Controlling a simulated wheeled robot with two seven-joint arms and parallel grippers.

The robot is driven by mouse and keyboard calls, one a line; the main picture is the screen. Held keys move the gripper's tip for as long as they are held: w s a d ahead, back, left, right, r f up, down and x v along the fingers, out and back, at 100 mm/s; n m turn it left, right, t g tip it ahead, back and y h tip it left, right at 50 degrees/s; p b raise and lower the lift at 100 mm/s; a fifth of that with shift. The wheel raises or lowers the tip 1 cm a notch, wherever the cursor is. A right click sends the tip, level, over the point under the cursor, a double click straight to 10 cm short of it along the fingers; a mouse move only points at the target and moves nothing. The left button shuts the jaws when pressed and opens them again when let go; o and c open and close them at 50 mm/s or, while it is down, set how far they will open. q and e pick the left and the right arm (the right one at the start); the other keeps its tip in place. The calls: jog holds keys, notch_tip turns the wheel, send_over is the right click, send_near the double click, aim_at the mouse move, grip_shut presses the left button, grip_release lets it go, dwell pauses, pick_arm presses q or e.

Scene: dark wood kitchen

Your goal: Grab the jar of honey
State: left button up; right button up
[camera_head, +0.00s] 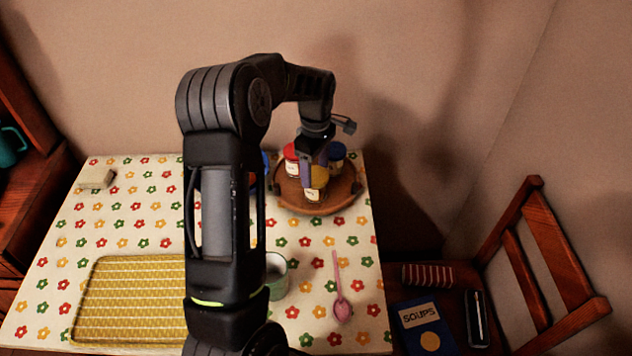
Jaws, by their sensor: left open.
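A small jar with a yellow lid and a pale label (313,194), which looks like the honey, stands at the front of a round wooden tray (343,202) at the table's far right. My left gripper (313,173) points down right at this jar, with its fingers open at the lid. The gripper partly covers the jar, and I cannot tell if the fingers touch it. A red-lidded jar (291,160) stands behind on the left, and a blue-lidded jar (337,155) behind on the right. My right gripper is not in view.
My left arm hides the middle of the flowered tablecloth (150,225). A woven yellow mat (130,298), a green cup (277,278) and a pink spoon (341,300) lie nearer. A chair (545,265) holding a soups book (428,328) stands right.

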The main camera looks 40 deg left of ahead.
pick_arm(q)
jog(key=shift+f, duration=0.25)
jog(key=shift+f, duration=0.1)
notch_tip(320, 180, down, 6)
jog(key=shift+r+p, duration=0.1)
jog(key=shift+p, duration=0.5)
jog(key=c, duration=1.4)
